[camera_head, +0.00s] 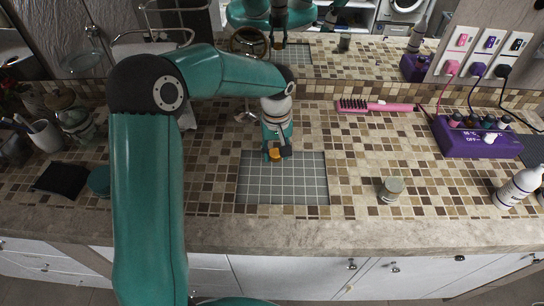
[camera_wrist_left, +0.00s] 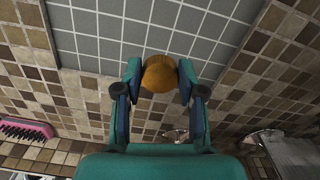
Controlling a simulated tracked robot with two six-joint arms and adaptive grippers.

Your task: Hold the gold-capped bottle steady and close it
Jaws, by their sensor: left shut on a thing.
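A round gold cap (camera_wrist_left: 160,74) sits between the two fingertips of my left gripper (camera_wrist_left: 159,80) in the left wrist view, touched from both sides. In the head view the left gripper (camera_head: 276,154) points down at the back edge of the grey tiled mat (camera_head: 285,185), and the gold (camera_head: 275,154) shows at its fingertips. A bottle body under the cap is not visible, so I cannot tell whether the cap is on a bottle. A small pale-topped jar (camera_head: 391,190) stands upright to the right of the mat. My right gripper is not in view.
A pink brush (camera_head: 375,106) lies behind the jar. A purple box (camera_head: 478,138) with small bottles and a white bottle (camera_head: 518,187) stand at the right. A dark cloth (camera_head: 61,180) and a cup (camera_head: 45,135) are at the left. The mat's front is bare.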

